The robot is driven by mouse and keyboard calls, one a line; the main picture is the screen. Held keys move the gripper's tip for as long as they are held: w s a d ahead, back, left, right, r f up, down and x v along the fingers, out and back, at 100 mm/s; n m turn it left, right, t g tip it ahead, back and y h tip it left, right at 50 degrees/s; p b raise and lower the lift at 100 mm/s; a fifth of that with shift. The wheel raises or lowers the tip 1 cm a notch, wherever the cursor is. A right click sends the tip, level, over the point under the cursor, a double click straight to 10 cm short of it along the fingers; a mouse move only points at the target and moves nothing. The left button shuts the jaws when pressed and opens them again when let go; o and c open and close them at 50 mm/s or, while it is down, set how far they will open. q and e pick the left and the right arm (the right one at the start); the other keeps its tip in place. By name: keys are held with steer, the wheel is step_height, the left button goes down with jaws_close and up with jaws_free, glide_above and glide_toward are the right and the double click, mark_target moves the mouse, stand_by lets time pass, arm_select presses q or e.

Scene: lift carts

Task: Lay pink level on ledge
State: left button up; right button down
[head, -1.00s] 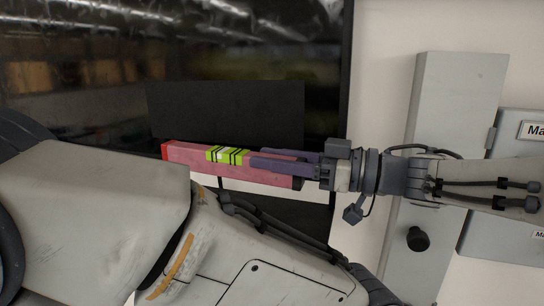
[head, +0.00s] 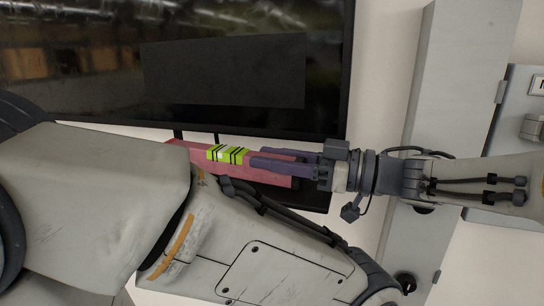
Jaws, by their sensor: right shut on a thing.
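The pink level (head: 265,174) is a long bar with a lime-green, black-striped middle. My right gripper (head: 285,166) comes in from the right and is shut on the level's right part. The level lies nearly level across the picture, its left end dipping behind my left arm's grey link. A dark flat shelf (head: 314,198), which looks like the ledge, shows below the screen, behind and below the level. Most of it is hidden by the level and my arm. I cannot tell whether the level touches it. My left gripper is not in view.
A large dark screen (head: 100,70) with a black rectangle (head: 225,70) on its face fills the upper left. Two dark posts show under it. A grey upright panel (head: 460,90) and a wall box (head: 515,120) stand at the right, close to my right arm.

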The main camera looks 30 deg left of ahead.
steer(key=shift+f, duration=0.4)
stand_by(0.4)
steer(key=shift+c, duration=2)
jaws_free()
steer(key=b+v, duration=0.5)
steer(key=v, duration=0.4)
steer(key=shift+w+f, duration=0.1)
steer(key=shift+w+d, duration=0.1)
steer(key=shift+d, duration=0.6)
